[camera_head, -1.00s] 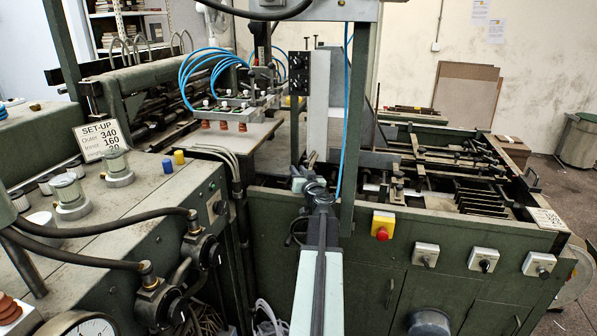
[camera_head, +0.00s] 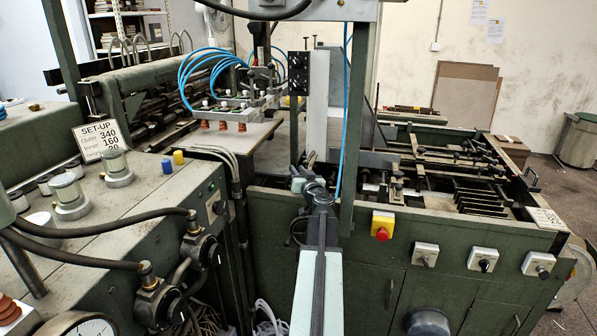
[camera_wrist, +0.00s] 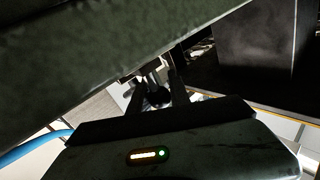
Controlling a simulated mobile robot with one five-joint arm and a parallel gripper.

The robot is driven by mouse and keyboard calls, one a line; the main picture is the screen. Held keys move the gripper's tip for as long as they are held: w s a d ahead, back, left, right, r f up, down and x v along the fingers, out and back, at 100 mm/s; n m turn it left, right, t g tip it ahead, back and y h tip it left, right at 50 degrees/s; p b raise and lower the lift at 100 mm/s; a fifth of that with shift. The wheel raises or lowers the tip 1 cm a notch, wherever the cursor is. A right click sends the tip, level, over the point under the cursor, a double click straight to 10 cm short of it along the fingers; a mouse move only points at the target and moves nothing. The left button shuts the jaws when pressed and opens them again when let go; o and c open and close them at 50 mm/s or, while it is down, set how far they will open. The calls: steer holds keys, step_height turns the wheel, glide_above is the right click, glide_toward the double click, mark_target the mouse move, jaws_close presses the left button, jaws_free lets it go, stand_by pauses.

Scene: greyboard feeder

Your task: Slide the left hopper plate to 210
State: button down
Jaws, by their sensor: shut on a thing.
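The left hopper plate appears to be the tall pale grey upright plate (camera_head: 317,105) in the middle of the head view, behind a green post. My gripper (camera_head: 305,168) is at the plate's lower end, beyond the machine's front edge. In the wrist view my gripper (camera_wrist: 155,88) is shut on a small part between its dark fingers. The part is dim and partly hidden; its join to the plate cannot be made out. No scale figure near the plate is readable.
The green post (camera_head: 357,130) and blue hose stand close right of my gripper. The control console (camera_head: 120,215) is at left. A red-and-yellow stop button (camera_head: 382,226) sits on the machine's front.

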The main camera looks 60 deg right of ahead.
stand_by(0.3)
steer(key=a, duration=0.2)
steer(key=s+a, duration=0.1)
steer(key=a, duration=0.3)
steer(key=shift+s+a+f, duration=0.1)
steer(key=shift+s+a, duration=0.1)
steer(key=shift+s, duration=0.2)
steer(key=c, duration=1.6)
jaws_free()
steer(key=shift+o, duration=0.5)
